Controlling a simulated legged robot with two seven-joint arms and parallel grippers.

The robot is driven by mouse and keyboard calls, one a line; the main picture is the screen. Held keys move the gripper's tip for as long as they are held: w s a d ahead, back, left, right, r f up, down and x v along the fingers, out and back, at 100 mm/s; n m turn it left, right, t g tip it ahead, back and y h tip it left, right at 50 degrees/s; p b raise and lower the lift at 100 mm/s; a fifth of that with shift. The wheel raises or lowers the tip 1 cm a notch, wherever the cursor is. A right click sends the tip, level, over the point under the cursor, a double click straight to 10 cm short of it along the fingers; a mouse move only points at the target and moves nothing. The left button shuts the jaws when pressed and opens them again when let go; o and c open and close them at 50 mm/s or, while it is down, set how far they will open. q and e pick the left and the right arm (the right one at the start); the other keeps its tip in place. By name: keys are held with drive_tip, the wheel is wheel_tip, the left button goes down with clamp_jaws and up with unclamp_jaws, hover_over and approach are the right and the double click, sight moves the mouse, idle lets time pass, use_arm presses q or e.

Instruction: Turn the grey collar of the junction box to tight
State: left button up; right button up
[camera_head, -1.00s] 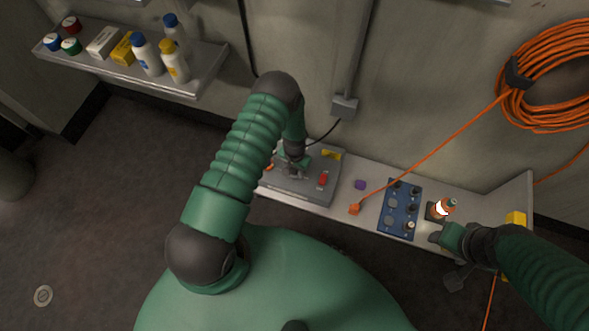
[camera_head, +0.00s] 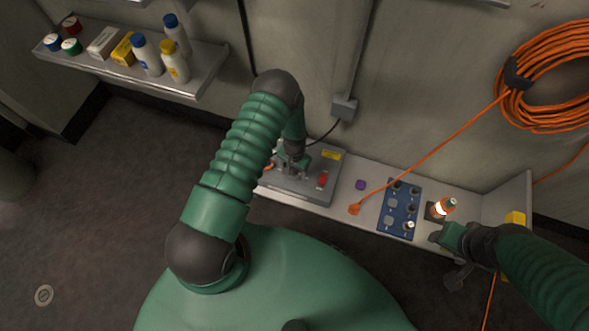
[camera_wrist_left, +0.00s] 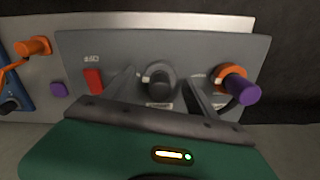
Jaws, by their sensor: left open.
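The grey junction box (camera_head: 310,188) lies on the bench below the wall conduit. It fills the left wrist view as a grey panel (camera_wrist_left: 120,50). Its dark grey round collar (camera_wrist_left: 158,82) shows in the middle there, with a pale mark on its left. My left gripper (camera_head: 291,168) is over the box, open, with one finger on each side of the collar; I cannot tell if they touch it. In the head view the gripper hides the collar. My right gripper (camera_head: 440,237) is at the bench's right front; its jaws are not clear.
The box also bears a red switch (camera_wrist_left: 93,81) and an orange ring with a purple plug (camera_wrist_left: 245,92). To the right are a purple cap (camera_head: 361,185), an orange connector (camera_head: 355,210), a blue panel (camera_head: 388,222) and an orange-and-white item (camera_head: 445,207). A bottle shelf (camera_head: 195,88) is upper left.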

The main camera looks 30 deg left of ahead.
use_arm(q)
wheel_tip(320, 180, up, 16)
drive_tip(key=p, duration=0.6)
drive_tip(key=shift+r, duration=0.1)
wheel_tip(320, 180, up, 10)
drive_tip(key=d, duration=0.2)
drive_tip(key=s+d+r+t, duration=0.1)
drive_tip(key=s+d+r, duration=0.2)
drive_tip(key=s+r, duration=0.35)
drive_tip(key=s+d+r+t, duration=0.2)
drive_tip(key=s+d+r, duration=0.15)
drive_tip(key=r, duration=0.65)
wheel_tip(320, 180, up, 26)
drive_tip(key=p, duration=2.6)
drive_tip(key=shift+s+a, duration=0.25)
drive_tip(key=shift+a, duration=0.1)
drive_tip(key=shift+f, duration=0.1)
